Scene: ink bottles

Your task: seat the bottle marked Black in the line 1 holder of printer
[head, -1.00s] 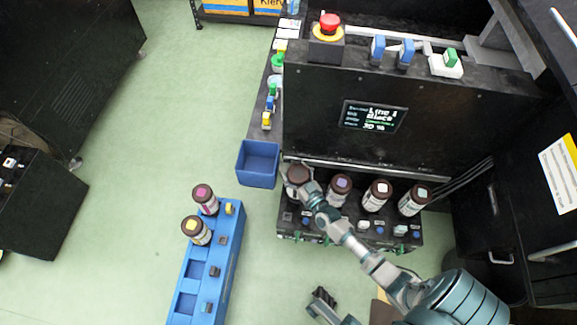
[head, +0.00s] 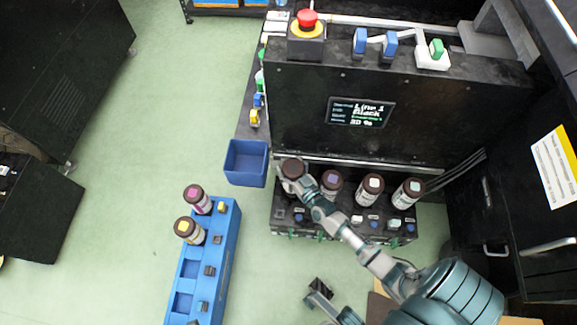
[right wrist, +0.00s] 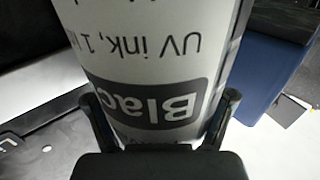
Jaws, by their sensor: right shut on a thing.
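The bottle marked Black (right wrist: 150,60) fills the middle of the right wrist view, its label upside down there. In the head view its dark cap (head: 292,168) shows at the left end of the printer's bottle row. My right gripper (head: 303,185) is shut on this bottle; its two fingers (right wrist: 160,100) flank the label in the right wrist view. The printer (head: 300,110) has a screen (head: 360,112) reading Line 1 and Black. The line 1 holder is hidden behind the bottle and gripper, so I cannot tell how deep the bottle sits. My left gripper (head: 318,291) appears low in the head view, its jaws unclear.
Three capped bottles (head: 330,184), (head: 369,189), (head: 407,193) stand to the right in the row. A blue bin (head: 246,178) is close to the left. Open floor lies further left.

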